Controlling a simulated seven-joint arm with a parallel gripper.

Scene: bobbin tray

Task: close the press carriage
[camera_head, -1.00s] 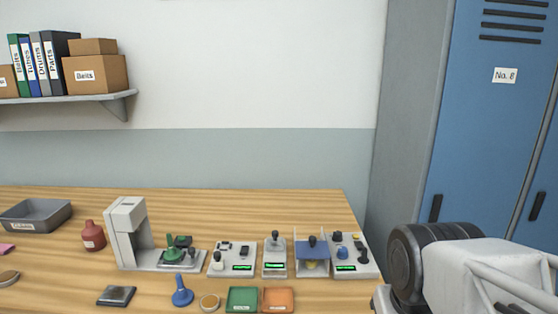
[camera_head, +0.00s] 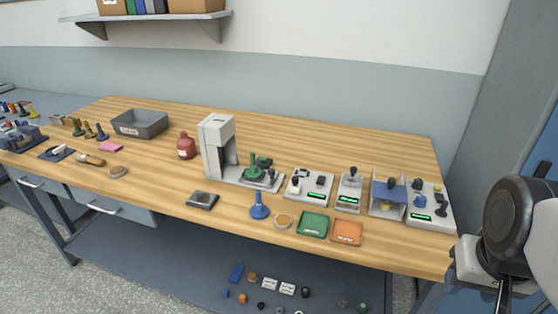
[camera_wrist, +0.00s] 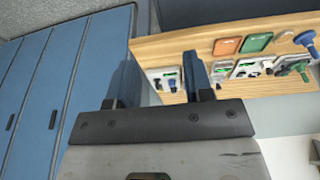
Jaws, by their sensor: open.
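The press (camera_head: 216,135) is a pale grey column with an overhanging head, standing on the wooden bench. Its base runs out to the right and carries a dark plate, which seems to be the carriage (camera_head: 265,181), with a green knobbed piece (camera_head: 254,165) on it. The carriage sits to the right of the head, not under it. In the wrist view a green knobbed piece (camera_wrist: 292,66) shows at the right edge. My gripper (camera_wrist: 157,80) is open and empty, well away from the press. My fingers are not clearly seen in the head view.
Small devices with green displays (camera_head: 308,184) stand right of the press. A blue knobbed piece (camera_head: 259,206), a green tray (camera_head: 313,224) and an orange tray (camera_head: 346,233) lie in front. A red bottle (camera_head: 186,147) stands left. Blue lockers (camera_wrist: 50,90) flank the bench.

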